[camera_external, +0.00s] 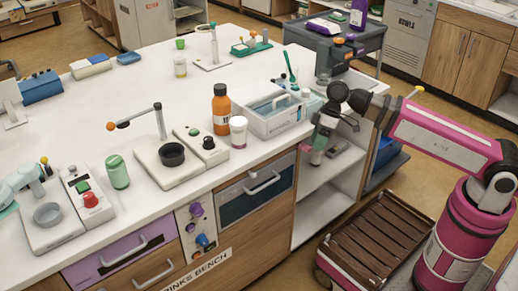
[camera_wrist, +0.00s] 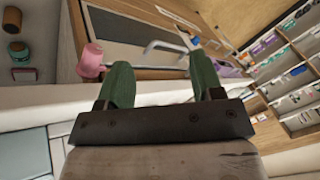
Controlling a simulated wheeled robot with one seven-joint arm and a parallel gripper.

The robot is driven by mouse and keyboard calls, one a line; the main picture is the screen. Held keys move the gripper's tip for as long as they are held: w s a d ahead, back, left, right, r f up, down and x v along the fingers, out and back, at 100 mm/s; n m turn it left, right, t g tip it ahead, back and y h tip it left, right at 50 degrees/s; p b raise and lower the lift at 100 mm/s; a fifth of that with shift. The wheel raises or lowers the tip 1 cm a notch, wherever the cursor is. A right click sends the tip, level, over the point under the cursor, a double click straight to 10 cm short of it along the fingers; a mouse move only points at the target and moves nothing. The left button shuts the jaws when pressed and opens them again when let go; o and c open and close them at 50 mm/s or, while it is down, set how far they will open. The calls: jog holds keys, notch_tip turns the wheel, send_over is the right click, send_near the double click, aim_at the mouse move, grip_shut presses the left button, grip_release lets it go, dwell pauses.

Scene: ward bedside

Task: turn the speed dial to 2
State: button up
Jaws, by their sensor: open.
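No dial has a readable speed label or number. A black knob (camera_external: 208,143) sits on a white control box with a green button, beside the stirrer stand with a dark cup (camera_external: 172,155). A red knob (camera_external: 91,200) sits on a similar box at the left. A purple knob (camera_external: 196,210) and a blue knob (camera_external: 202,240) are on the bench front. My gripper (camera_external: 319,146) hangs at the bench's right end, apart from all these knobs. In the wrist view its green fingers (camera_wrist: 163,84) are spread and empty. A pink knob (camera_wrist: 91,62) shows beyond the left finger.
A bar handle (camera_wrist: 165,46) crosses beyond the fingers in the wrist view. A brown slatted platform (camera_external: 375,240) lies on the floor.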

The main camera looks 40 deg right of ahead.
jog(key=w+a+r+n, duration=0.2)
jog(key=w+a+r, duration=0.2)
jog(key=r, duration=0.3)
notch_tip(320, 180, up, 8)
jog(key=n+t+h, duration=0.1)
jog(key=n+t, duration=0.1)
jog(key=n, duration=0.2)
send_over(209, 138)
jog(key=s+d, duration=0.1)
jog(key=d, duration=0.3)
jog(key=x, duration=1.1)
jog(key=shift+s+d, duration=0.2)
jog(key=shift+s, duration=0.05)
jog(key=shift+c, duration=0.2)
jog(key=c, duration=0.9)
